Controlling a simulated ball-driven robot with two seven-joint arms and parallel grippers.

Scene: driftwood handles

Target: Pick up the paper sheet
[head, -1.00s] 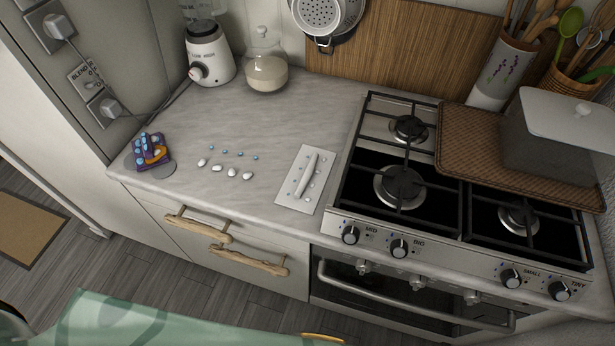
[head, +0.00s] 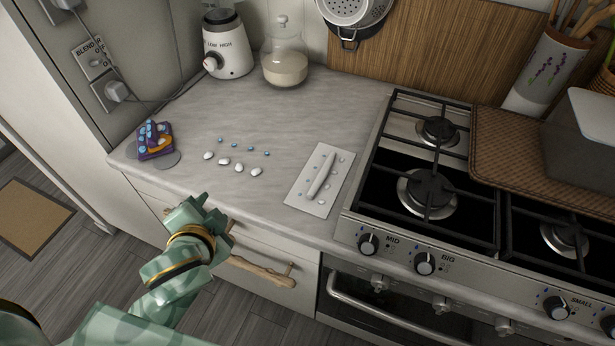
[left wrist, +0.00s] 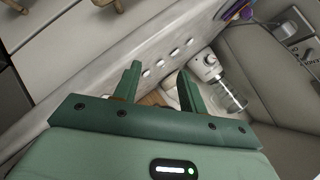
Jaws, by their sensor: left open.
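The white paper sheet (head: 309,197) lies flat on the counter, left of the stove. A pale elongated piece (head: 321,174) and several small pebbles lie on it. My left gripper (head: 207,206) is in front of the counter's front edge, by the upper driftwood handle, left of and apart from the sheet. In the left wrist view my left gripper (left wrist: 158,88) has its two green fingers spread, with nothing between them. The sheet cannot be made out in that view. My right gripper is not in view.
White pebbles (head: 239,168) and small blue beads lie in rows left of the sheet. A purple patterned item (head: 155,140) sits at the counter's left end. A glass jar (head: 285,68) and blender (head: 226,48) stand behind. The gas stove (head: 427,193) borders the sheet's right side.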

